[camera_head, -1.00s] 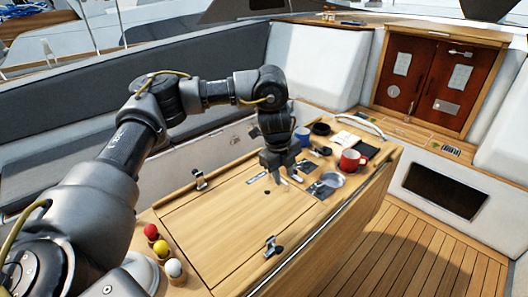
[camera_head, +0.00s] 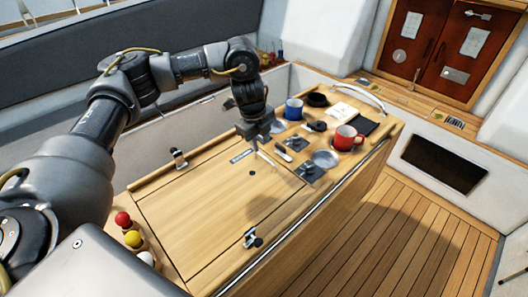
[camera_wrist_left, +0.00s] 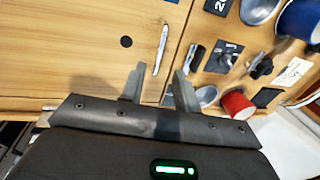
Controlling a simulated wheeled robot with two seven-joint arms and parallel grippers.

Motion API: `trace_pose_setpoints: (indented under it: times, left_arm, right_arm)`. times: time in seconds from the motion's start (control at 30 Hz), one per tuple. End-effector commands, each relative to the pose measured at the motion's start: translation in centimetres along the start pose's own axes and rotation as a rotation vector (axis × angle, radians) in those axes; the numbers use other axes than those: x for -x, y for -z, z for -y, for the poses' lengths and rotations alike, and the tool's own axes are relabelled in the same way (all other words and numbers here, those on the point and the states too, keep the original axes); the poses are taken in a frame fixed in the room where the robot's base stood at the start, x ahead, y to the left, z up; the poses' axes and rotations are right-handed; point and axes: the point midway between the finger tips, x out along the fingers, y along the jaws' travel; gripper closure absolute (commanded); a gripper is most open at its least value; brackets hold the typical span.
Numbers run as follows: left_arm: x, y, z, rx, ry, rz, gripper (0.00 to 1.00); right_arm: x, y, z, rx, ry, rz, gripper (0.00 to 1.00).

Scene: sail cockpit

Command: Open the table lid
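The table lid (camera_head: 205,205) is a flat light-wood panel on the near part of the cockpit table, lying closed. It has a small dark round hole (camera_head: 252,173) near its far edge and metal fittings (camera_head: 250,238) at its sides. In the left wrist view the lid (camera_wrist_left: 60,50) fills the left, with the hole (camera_wrist_left: 126,42) in it. My left gripper (camera_head: 264,152) is above the lid's far edge, fingers apart, holding nothing. In the wrist view its open fingers (camera_wrist_left: 160,75) point toward a slim pale item (camera_wrist_left: 161,48) near the hole. My right gripper is not in view.
Beyond the lid stand a red mug (camera_head: 346,139), a blue mug (camera_head: 294,109), a metal dish (camera_head: 325,159), and small dark items. Red, yellow and white balls (camera_head: 133,238) sit at the table's near left. Wooden deck floor (camera_head: 390,240) is clear at right.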

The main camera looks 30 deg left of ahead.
Motion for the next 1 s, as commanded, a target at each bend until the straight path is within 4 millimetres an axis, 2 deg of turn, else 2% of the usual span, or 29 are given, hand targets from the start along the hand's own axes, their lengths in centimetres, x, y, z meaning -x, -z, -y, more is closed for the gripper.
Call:
trace_pose_setpoints:
  times: [0.1, 0.33, 0.5, 0.77, 1.0]
  left_arm:
    - [-2.4, 0.2, -0.1, 0.000, -0.004, -0.004, 0.68]
    - [-5.3, 0.2, 0.1, -0.002, -0.002, -0.001, 0.68]
    - [-6.2, 0.2, 0.1, -0.003, -0.001, -0.001, 0.68]
    - [-6.3, 0.2, 0.1, -0.004, 0.000, -0.001, 0.68]
    - [-6.3, 0.2, 0.1, -0.004, 0.000, -0.001, 1.00]
  right_arm:
    - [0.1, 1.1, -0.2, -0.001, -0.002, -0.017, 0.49]
    - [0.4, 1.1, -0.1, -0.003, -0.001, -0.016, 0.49]
    - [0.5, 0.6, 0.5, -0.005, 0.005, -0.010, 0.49]
    - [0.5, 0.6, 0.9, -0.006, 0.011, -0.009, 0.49]
    - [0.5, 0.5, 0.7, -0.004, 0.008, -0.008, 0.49]
